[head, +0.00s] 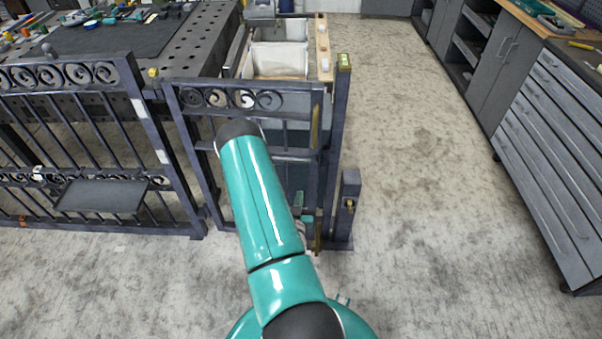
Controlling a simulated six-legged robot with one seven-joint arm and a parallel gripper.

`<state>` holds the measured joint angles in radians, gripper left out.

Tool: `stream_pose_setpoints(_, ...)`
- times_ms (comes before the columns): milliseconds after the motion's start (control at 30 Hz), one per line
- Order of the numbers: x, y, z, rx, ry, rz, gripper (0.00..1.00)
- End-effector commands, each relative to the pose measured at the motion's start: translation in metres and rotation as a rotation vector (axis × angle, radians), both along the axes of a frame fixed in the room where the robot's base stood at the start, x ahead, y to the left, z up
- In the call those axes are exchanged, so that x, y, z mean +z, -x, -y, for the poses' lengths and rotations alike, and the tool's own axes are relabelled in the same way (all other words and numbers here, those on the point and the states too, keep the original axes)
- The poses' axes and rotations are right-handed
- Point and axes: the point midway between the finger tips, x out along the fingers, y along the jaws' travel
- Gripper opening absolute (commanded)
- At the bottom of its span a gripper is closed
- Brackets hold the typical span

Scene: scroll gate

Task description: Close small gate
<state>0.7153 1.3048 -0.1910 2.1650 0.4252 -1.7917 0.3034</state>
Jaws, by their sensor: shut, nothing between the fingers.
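The small dark metal gate (208,153), with scrollwork along its top, stands between the wider fence panel on its left and a dark post (340,120) on its right. Its right edge is close beside that post; I cannot tell if they touch or if it is latched. A brass strip (315,128) runs along this edge. My teal arm crosses in front of the gate and hides its lower middle. My gripper (305,222) shows only in part, low by the gate's right edge, and looks shut and empty. I cannot tell if it touches the gate.
A scrollwork fence panel (85,77) with a small dark shelf (102,196) stands left. A short post (350,192) stands right of the gate. Behind are a perforated worktable (190,55) and pale bins (280,60). Grey drawers (548,150) line the right; the concrete floor between is clear.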

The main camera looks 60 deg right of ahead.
Motion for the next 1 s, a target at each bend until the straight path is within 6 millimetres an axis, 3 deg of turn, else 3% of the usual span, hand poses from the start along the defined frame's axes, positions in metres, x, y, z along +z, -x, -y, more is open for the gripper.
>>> stream_pose_setpoints(167, 0.001, -0.003, 0.018, 0.000, 0.003, 0.001, 0.00)
stream_pose_setpoints(700, 0.000, -0.040, 0.114, -0.002, 0.003, -0.001, 0.00)
stream_pose_setpoints(1000, 0.000, -0.049, 0.131, -0.002, 0.001, -0.003, 0.00)
